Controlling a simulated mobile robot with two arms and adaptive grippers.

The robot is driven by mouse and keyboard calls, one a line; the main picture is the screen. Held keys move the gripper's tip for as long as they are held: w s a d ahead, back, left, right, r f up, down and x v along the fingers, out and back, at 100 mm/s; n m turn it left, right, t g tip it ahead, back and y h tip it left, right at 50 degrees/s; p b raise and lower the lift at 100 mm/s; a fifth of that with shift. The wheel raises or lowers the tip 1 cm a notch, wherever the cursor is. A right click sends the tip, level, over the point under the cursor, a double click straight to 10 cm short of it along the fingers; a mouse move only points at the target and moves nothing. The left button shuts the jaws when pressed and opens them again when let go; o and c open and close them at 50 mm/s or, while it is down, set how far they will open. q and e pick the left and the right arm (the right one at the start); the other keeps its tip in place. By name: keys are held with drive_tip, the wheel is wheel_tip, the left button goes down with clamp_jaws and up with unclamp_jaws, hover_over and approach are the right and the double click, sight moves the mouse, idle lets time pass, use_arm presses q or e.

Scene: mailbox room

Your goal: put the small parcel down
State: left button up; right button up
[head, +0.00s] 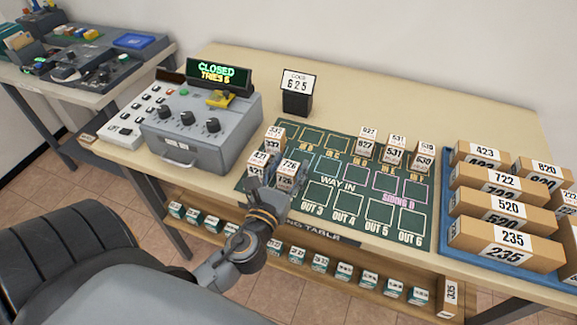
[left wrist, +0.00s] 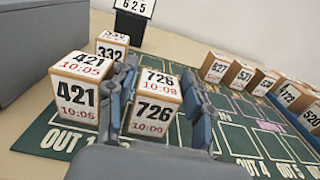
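In the left wrist view, parcel 726 (left wrist: 155,108) stands upright between the two fingers (left wrist: 160,95). It is at the OUT 2 cell, right of parcel 421 (left wrist: 80,95) at OUT 1. Its lower edge is hidden by my gripper, so I cannot tell whether it touches the green board (head: 330,200). My right gripper is not in view.
Parcel 332 (left wrist: 112,45) stands behind 421. Several parcels (head: 395,155) stand at the board's back right. A blue tray (head: 455,262) of long boxes is at the right. A grey console (head: 195,125) and a black 625 sign (head: 297,100) stand behind. OUT 3 to OUT 6 are clear.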

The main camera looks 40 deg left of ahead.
use_arm(q)
drive_tip(key=shift+r, duration=0.15)
drive_tip(key=b+v, duration=0.4)
drive_tip(key=v, duration=0.8)
idle(0.4)
